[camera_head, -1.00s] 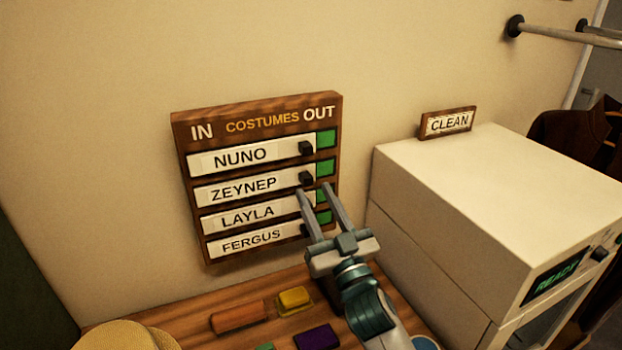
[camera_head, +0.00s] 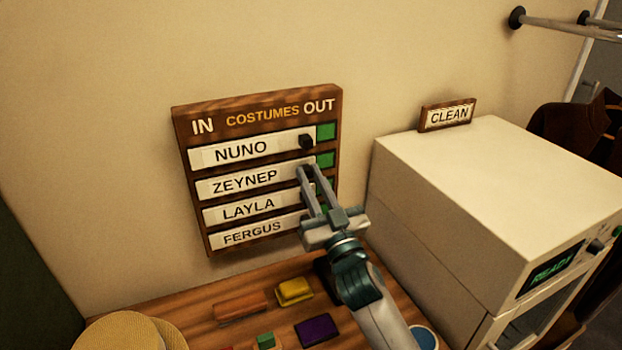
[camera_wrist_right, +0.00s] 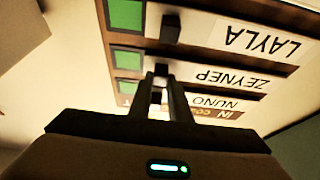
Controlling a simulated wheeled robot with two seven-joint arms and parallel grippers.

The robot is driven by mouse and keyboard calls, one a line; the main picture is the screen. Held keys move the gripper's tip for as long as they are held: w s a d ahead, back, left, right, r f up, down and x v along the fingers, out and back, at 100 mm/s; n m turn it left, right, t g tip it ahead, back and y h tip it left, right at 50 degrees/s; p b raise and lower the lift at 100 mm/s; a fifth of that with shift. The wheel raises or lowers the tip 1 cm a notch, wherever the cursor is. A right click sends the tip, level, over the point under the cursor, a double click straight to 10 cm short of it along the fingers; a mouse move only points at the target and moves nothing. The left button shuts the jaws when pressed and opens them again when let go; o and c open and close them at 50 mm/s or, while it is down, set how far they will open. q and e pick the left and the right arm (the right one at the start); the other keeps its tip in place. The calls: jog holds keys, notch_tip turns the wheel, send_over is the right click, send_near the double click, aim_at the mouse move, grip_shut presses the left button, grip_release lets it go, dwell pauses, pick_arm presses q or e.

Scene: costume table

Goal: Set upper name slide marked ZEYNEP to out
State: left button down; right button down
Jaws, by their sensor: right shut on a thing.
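The wooden name board (camera_head: 255,113) hangs on the wall, with IN at its left and OUT at its right. The white ZEYNEP slide (camera_head: 225,184) is the second from the top. It sits at the IN side, with a green patch (camera_head: 326,160) bare at its right end. My right gripper (camera_head: 309,171) is shut on the slide's dark knob, which its fingers partly hide. The wrist view shows the board upside down, with the ZEYNEP slide (camera_wrist_right: 230,79) and the knob between the fingertips (camera_wrist_right: 161,76). My left gripper is not in view.
The NUNO slide (camera_head: 240,150) is above; LAYLA (camera_head: 248,208) and FERGUS (camera_head: 252,233) are below, all at the IN side. A white machine (camera_head: 480,180) with a CLEAN sign (camera_head: 448,115) stands to the right. Coloured blocks and a straw hat (camera_head: 130,333) lie on the table.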

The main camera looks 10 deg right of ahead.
jog(key=d, duration=0.2)
jog(key=w+d, duration=0.1)
jog(key=d, duration=0.2)
jog(key=shift+d+p, duration=0.3)
jog(key=shift+d, duration=0.05)
jog(key=shift+a, duration=0.1)
jog(key=c, duration=1.8)
grip_release()
jog(key=shift+o, duration=0.8)
jog(key=shift+d, duration=0.25)
jog(key=shift+a+f, duration=0.1)
jog(key=shift+a, duration=0.05)
